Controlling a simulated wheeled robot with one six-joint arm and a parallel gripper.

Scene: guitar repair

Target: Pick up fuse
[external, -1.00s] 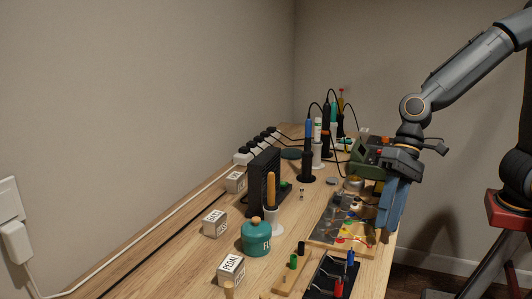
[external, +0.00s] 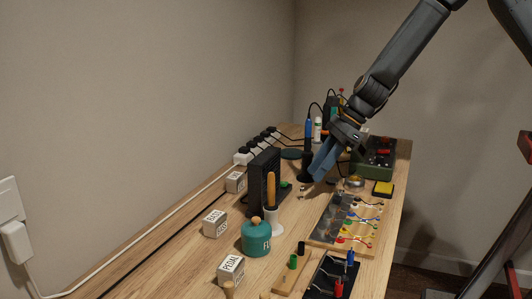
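A very small pale piece with metallic-looking ends, which looks like the fuse (external: 302,196), is on the wooden bench right of the black upright unit. It is too small to make out clearly. My gripper (external: 318,176) has blue fingers pointing down and left, just above and to the right of the fuse. The fingers overlap in this view, so their gap is hidden. I see nothing held between them.
A wire-and-component board (external: 345,220) lies right of the fuse. A green box with red parts (external: 376,158) stands behind it. The teal pot (external: 256,237) and black upright unit (external: 263,180) stand left. Bare wood surrounds the fuse's front side.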

